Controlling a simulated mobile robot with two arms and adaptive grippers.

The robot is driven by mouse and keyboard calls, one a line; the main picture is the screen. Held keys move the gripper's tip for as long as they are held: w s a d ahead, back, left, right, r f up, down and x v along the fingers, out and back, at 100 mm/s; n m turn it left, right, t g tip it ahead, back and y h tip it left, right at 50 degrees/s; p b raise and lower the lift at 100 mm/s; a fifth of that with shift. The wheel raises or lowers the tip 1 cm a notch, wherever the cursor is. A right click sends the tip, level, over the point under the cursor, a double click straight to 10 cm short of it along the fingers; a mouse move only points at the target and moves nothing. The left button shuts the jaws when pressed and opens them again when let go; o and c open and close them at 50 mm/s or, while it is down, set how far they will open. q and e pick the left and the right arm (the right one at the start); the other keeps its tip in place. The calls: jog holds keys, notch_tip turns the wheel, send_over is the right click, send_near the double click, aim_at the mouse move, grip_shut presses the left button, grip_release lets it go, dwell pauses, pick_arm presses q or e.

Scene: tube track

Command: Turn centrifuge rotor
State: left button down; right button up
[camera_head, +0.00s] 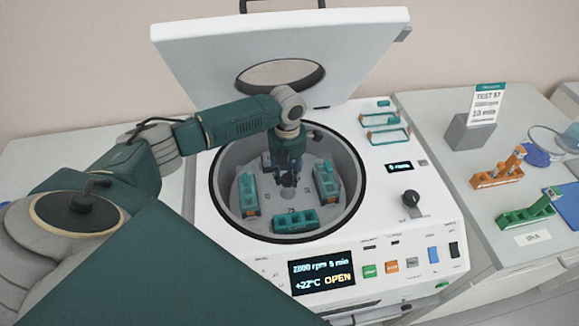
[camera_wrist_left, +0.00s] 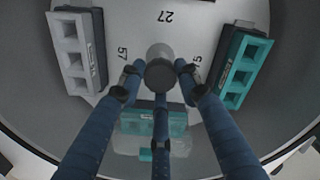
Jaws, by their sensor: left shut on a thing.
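The centrifuge (camera_head: 230,225) stands with its white lid (camera_head: 350,50) raised. Its round chamber holds the rotor (camera_head: 309,196), a pale disc carrying teal buckets: one at the left (camera_head: 248,194), one at the right (camera_head: 326,182) and one at the front (camera_head: 296,220). My left gripper (camera_head: 288,176) reaches down into the chamber, shut on the grey centre knob (camera_wrist_left: 160,70) of the rotor. In the left wrist view its blue fingers close around the knob. There, a grey bucket (camera_wrist_left: 78,52) and a teal bucket (camera_wrist_left: 238,72) flank the knob. My right gripper is not in view.
The front display (camera_head: 322,271) reads OPEN, with coloured buttons beside it. A knob (camera_head: 411,198) and teal frames (camera_head: 385,128) are on the top panel. On the right bench are an orange rack (camera_head: 497,178), a green rack (camera_head: 526,212) and a sign (camera_head: 486,103). The chamber wall surrounds my gripper closely.

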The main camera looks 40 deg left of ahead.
pick_arm(q)
jog(key=shift+w+r, duration=0.2)
jog(key=c, duration=1.2)
grip_release()
jog(key=shift+f, duration=0.1)
notch_tip(320, 180, up, 8)
jog(key=shift+f, duration=0.25)
jog(key=shift+s+d+f, duration=0.1)
